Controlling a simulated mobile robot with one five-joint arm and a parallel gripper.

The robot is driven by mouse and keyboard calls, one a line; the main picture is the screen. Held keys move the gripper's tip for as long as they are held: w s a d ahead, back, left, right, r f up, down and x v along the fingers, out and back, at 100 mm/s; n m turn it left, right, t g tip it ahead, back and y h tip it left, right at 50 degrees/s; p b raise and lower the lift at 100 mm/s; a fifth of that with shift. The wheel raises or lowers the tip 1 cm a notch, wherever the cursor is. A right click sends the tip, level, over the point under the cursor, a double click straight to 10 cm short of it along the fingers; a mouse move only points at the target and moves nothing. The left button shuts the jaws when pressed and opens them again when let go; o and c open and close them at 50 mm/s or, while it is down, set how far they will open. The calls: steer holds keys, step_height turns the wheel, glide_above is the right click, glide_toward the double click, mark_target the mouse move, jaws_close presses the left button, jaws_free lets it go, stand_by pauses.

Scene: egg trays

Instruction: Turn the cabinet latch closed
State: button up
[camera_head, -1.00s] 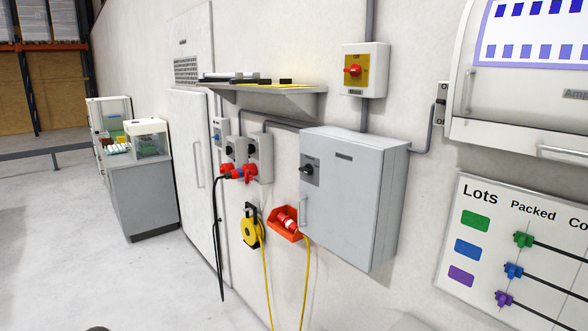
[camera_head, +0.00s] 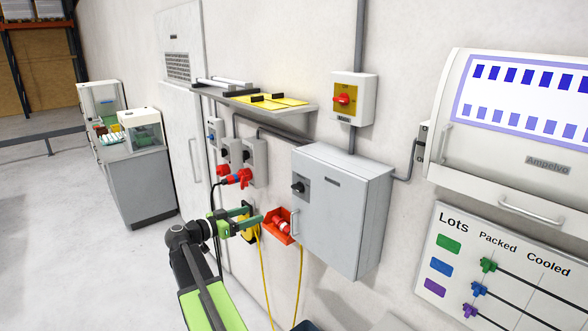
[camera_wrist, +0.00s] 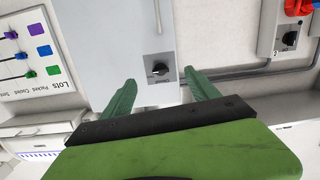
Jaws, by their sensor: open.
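The grey cabinet (camera_head: 335,215) hangs on the wall with its door shut flush. Its latch (camera_head: 298,187) is a small black knob on a darker plate at the upper left of the door. The latch also shows in the wrist view (camera_wrist: 160,69), where the picture is upside down; its exact angle is too small to read. My gripper (camera_head: 256,213) is open and empty, its green fingers to the left of the cabinet in the head view. In the wrist view my gripper (camera_wrist: 160,77) has its two fingers spread on either side of the latch, apparently short of touching it.
A door handle (camera_head: 295,222) stands out below the latch. Red plugs (camera_head: 240,178) and sockets are left of the cabinet. An orange holder (camera_head: 278,226) and yellow cable hang beside my gripper. A shelf (camera_head: 270,105) juts out above. A lots board (camera_head: 500,265) is at right.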

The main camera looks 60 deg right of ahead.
mark_target(295, 188)
steer(key=shift+m+g+h, duration=0.3)
steer(key=shift+m+h, duration=0.3)
steer(key=r+x, duration=0.1)
steer(key=x, duration=0.5)
steer(key=r+x, duration=0.1)
steer(key=x, duration=0.6)
steer(key=r+x, duration=0.1)
steer(key=x, duration=0.5)
steer(key=shift+s+d+r, duration=0.1)
steer(key=shift+d+r, duration=0.05)
steer(key=shift+d, duration=0.1)
steer(key=shift+a, duration=0.1)
steer(key=c, duration=1.4)
steer(key=shift+o, duration=0.2)
